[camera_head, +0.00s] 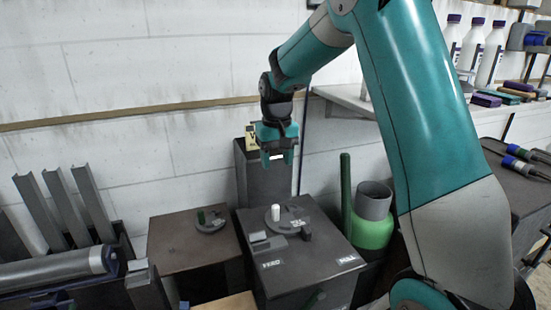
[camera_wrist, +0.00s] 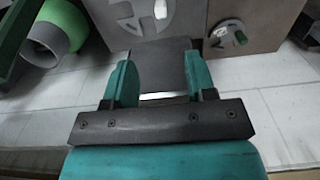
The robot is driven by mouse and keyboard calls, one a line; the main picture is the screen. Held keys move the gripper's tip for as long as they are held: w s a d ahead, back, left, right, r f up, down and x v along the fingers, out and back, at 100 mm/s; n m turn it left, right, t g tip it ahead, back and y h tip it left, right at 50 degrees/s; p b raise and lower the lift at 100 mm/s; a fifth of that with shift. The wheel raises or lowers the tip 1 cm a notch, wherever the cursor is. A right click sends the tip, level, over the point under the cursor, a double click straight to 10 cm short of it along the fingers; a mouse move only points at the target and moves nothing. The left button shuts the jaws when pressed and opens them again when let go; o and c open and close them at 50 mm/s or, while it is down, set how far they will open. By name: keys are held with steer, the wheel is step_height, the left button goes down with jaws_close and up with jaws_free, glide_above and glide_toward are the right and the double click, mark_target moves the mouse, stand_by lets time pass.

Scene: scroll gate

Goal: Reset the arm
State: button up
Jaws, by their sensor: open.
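My arm is teal and grey and reaches in from the right in the head view. My gripper (camera_head: 278,157) points down above and behind the dark boxes, with its fingers apart and nothing between them. In the wrist view my gripper (camera_wrist: 157,88) also shows open and empty. A dark box (camera_head: 310,262) below it carries a round plate (camera_head: 287,215) with a white peg (camera_head: 276,213) standing on it. A small grey block (camera_head: 268,243) lies in front of the plate.
A lower brown box (camera_head: 175,255) with a dark green peg (camera_head: 201,217) stands left. A tall dark post (camera_head: 268,180) stands behind. A green container with a grey cylinder (camera_head: 373,200) stands right. Metal channels (camera_head: 65,207) lean at far left. A shelf of white bottles (camera_head: 490,50) is right.

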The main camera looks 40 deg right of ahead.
steer(key=s+a+r+n+y, duration=0.1)
steer(key=s+a+r+n, duration=0.2)
steer(key=s+a, duration=0.4)
steer(key=s+a+r+n+y, duration=0.1)
steer(key=s+a+r+n, duration=0.15)
steer(key=s+a, duration=0.45)
steer(key=s+a+n+y, duration=0.2)
steer(key=s+a+n, duration=0.3)
steer(key=s+a, duration=0.5)
steer(key=s, duration=0.4)
